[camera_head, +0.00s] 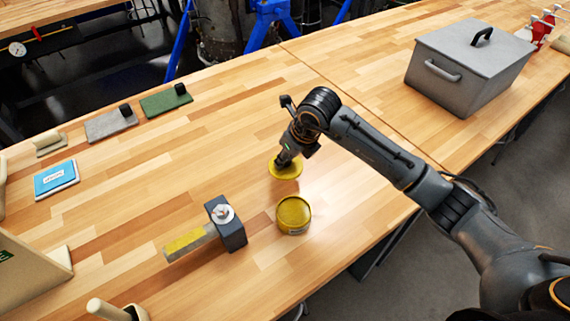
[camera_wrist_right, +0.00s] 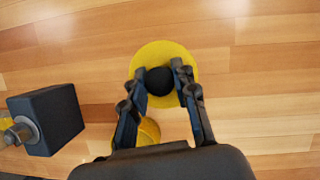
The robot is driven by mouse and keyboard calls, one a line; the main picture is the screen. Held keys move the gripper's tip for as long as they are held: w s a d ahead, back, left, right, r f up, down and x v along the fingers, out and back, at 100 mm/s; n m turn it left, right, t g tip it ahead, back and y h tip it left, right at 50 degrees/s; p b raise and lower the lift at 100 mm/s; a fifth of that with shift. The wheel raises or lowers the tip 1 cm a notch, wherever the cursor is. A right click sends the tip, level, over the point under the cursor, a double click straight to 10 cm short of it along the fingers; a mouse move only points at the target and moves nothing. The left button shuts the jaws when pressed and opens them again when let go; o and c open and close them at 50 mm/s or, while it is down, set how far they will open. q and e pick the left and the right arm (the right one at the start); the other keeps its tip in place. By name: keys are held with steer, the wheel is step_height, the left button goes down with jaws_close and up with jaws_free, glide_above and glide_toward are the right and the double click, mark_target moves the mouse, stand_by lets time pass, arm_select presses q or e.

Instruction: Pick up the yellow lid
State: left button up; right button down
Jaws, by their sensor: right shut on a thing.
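The yellow lid (camera_head: 284,172) is a round disc with a black knob, behind the open-looking yellow tin (camera_head: 293,215) in the head view. My right gripper (camera_head: 283,160) reaches down onto it from above. In the right wrist view, the gripper's two fingers (camera_wrist_right: 161,78) are shut on the black knob of the lid (camera_wrist_right: 165,50). I cannot tell whether the lid touches the table or hangs slightly above it. Part of the yellow tin (camera_wrist_right: 149,131) shows between the fingers. My left gripper is not in view.
A dark block with a metal nut (camera_head: 226,222) and a yellow-topped bar stands left of the tin; the block also shows in the wrist view (camera_wrist_right: 52,118). A grey lidded box (camera_head: 465,75) is at the right. A blue booklet (camera_head: 56,179) lies left. The table's middle is clear.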

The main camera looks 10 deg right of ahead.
steer(key=s+r+b, duration=0.4)
steer(key=s+r, duration=0.4)
steer(key=s, duration=0.4)
steer(key=shift+s+r, duration=0.15)
steer(key=shift+s, duration=0.1)
steer(key=c, duration=1.7)
jaws_free()
jaws_close()
